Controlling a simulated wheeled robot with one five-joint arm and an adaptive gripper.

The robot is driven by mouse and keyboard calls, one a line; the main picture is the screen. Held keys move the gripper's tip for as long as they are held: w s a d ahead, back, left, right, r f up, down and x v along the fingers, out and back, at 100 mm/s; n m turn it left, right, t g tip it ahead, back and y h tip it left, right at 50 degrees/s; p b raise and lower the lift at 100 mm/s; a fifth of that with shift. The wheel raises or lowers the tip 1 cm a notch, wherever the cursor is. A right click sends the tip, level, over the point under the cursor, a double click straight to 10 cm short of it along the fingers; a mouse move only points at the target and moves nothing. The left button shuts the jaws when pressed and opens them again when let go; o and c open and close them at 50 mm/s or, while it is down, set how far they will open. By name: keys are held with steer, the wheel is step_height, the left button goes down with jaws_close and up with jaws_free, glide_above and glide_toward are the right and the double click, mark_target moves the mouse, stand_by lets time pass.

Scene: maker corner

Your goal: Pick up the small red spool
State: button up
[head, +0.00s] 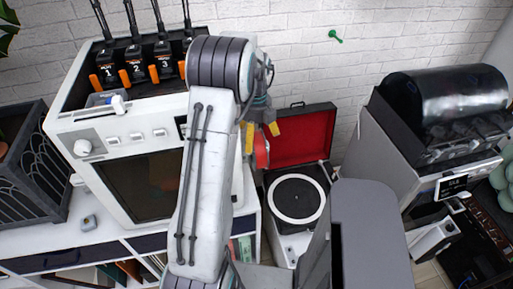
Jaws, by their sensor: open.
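A small red round object (262,153), which looks like the red spool, shows just beyond my arm's right edge, in front of the turntable's open lid. My arm hides its left part. My gripper (261,134) has two yellow-tipped fingers that stand apart, so it is open. The fingertips point down just above the red spool in the picture. I cannot tell whether they touch it or what the spool rests on.
A turntable (296,199) with an open red lid (304,137) stands right of my arm. A white machine (108,150) with a dark window is at left on a white shelf unit (40,240). A grey machine (395,125) with a black drum stands at right.

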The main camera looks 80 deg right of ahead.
mark_target(256, 140)
steer(key=shift+f, duration=1.5)
steer(key=c, duration=1.4)
